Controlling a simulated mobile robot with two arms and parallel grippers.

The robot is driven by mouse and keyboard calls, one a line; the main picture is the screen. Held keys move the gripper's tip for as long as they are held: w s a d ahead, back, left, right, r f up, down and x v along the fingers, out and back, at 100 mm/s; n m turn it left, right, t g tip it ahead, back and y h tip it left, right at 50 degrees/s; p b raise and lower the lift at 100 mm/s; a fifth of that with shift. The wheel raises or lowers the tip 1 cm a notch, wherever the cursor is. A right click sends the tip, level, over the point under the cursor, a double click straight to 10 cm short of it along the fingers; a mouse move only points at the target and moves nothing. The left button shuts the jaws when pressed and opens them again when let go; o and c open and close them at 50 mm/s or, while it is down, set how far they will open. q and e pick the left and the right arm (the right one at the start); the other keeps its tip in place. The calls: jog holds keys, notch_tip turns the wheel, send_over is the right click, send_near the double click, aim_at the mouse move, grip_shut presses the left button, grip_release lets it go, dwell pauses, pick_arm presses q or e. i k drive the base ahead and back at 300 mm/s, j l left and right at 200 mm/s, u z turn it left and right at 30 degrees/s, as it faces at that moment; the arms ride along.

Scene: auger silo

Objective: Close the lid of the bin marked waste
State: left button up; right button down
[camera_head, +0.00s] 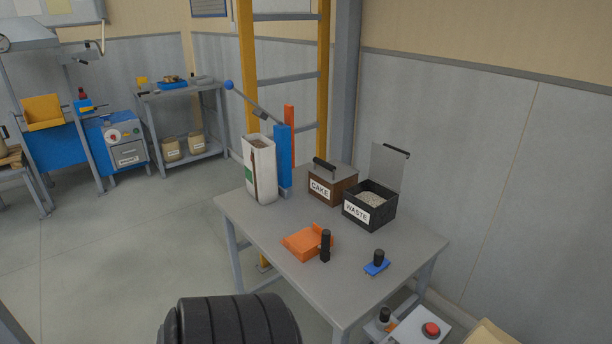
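The bin marked WASTE (368,207) is a dark box at the right rear of the grey table. Its grey lid (387,167) stands up, open, at the bin's back side, with a black handle (396,151) along the top edge. Pale grainy material shows inside the bin. The brown bin marked CAKE (333,187) stands close to its left, with its lid down and a black handle on top. Neither of my grippers is in view.
On the grey table (350,285) are an orange scoop-like tray (304,241), a black upright piece (325,246), a blue piece with a black knob (377,263) and a white container (259,170) by a blue post (283,158). A black ribbed shape (229,322) fills the bottom foreground.

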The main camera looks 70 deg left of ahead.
aim_at(388, 162)
jog(key=u, duration=1.8)
jog(key=j, duration=0.35)
